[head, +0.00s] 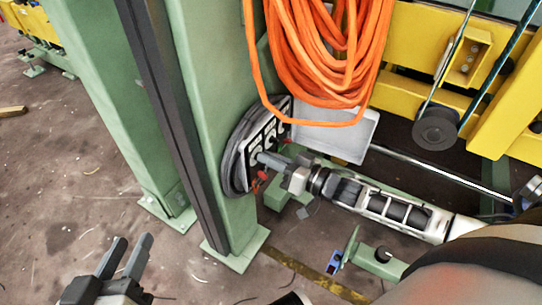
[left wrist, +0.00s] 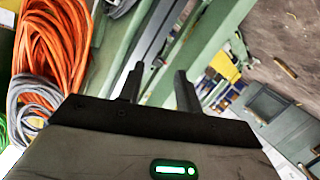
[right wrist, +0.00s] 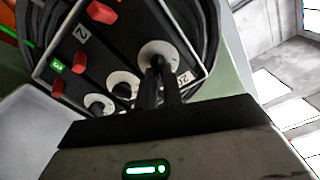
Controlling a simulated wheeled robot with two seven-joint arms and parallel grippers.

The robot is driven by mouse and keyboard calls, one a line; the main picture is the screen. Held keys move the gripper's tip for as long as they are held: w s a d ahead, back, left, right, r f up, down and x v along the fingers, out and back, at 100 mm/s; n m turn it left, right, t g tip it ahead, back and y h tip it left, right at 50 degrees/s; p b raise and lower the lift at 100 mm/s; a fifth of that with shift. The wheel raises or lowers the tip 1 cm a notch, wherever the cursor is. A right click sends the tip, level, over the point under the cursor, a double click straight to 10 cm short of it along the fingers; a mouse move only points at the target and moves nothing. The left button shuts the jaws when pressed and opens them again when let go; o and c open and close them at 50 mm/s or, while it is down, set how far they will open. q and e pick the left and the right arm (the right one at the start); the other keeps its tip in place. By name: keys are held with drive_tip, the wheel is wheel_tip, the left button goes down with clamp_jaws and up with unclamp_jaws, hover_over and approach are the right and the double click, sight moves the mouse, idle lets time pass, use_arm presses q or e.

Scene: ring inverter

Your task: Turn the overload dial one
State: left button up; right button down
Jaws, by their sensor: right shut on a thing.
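The control panel (head: 262,140) is a dark round-backed unit on the green post. In the right wrist view its face (right wrist: 75,80) carries red switches (right wrist: 103,12) and several round white dials. My right gripper (right wrist: 160,72) is shut on the knob of the dial (right wrist: 155,50) at the upper right of that face, beside a "20" mark; its fingers cover part of it. Other white dials (right wrist: 122,82) lie to the lower left. In the head view my right gripper (head: 268,160) meets the panel. My left gripper (head: 128,256) is open and empty, low at left, away from the panel.
Orange cable (head: 325,60) hangs in a thick coil above and right of the panel. A pale grey box (head: 345,135) is just right of the panel. Green posts (head: 205,100) stand left, and yellow machinery (head: 420,50) is at right. Floor (head: 50,190) at left is mostly open.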

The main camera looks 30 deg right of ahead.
use_arm(q)
drive_tip(key=f+p, duration=0.1)
drive_tip(key=a+f+g+y+p, duration=0.1)
drive_tip(key=p, duration=0.1)
drive_tip(key=shift+s+m+g, duration=0.3)
drive_tip(key=shift+m, duration=0.1)
use_arm(e)
drive_tip(key=m, duration=0.6)
drive_tip(key=shift+w+d+f+m, duration=0.1)
drive_tip(key=shift+d+m, duration=0.05)
drive_tip(key=shift+m, duration=0.25)
use_arm(q)
drive_tip(key=shift+w+r, duration=0.1)
drive_tip(key=shift+w, duration=0.1)
use_arm(e)
drive_tip(key=shift+m, duration=0.3)
use_arm(q)
drive_tip(key=shift+s, duration=0.1)
use_arm(e)
drive_tip(key=c, duration=1.5)
unclamp_jaws()
drive_tip(key=shift+c, duration=0.2)
use_arm(q)
drive_tip(key=shift+a+f+g+y+p, duration=0.3)
drive_tip(key=shift+a+f+y+p, duration=0.1)
drive_tip(key=shift+f+p, duration=0.4)
use_arm(e)
drive_tip(key=v, duration=0.7)
drive_tip(key=shift+s+d, duration=0.15)
drive_tip(key=shift+s, duration=0.05)
